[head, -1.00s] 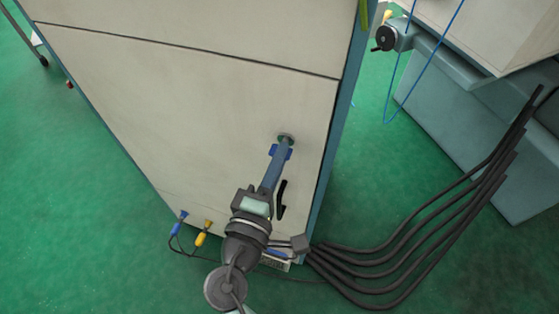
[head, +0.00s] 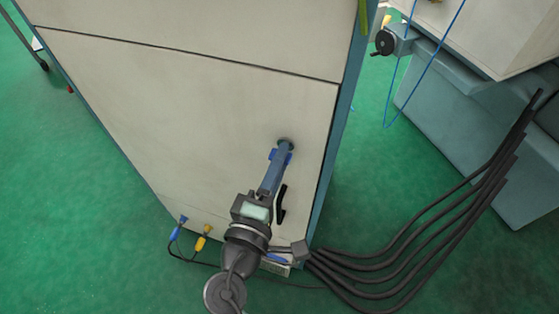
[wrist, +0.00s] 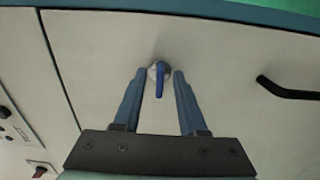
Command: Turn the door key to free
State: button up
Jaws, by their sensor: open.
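The door key shows in the wrist view as a blue lever (wrist: 160,80) on a round metal boss (wrist: 152,72) set in the pale cabinet door (wrist: 230,70). The lever points nearly straight down in that picture, tilted slightly. My gripper (wrist: 160,76) is open, with one blue finger on each side of the key and visible gaps between the fingers and the lever. In the head view my gripper (head: 281,150) reaches the door near its right edge; there the fingers mostly hide the key, and the boss (head: 286,142) shows just beyond them.
A black door handle (head: 281,205) stands just right of my gripper; it also shows in the wrist view (wrist: 288,90). Blue (head: 176,230) and yellow (head: 202,238) plugs with cables sit low on the cabinet. Black hoses (head: 430,225) run at right. Green floor is open at left.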

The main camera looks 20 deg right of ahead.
jog(key=b+v, duration=0.1)
jog(key=v, duration=1.2)
jog(key=shift+b, duration=0.35)
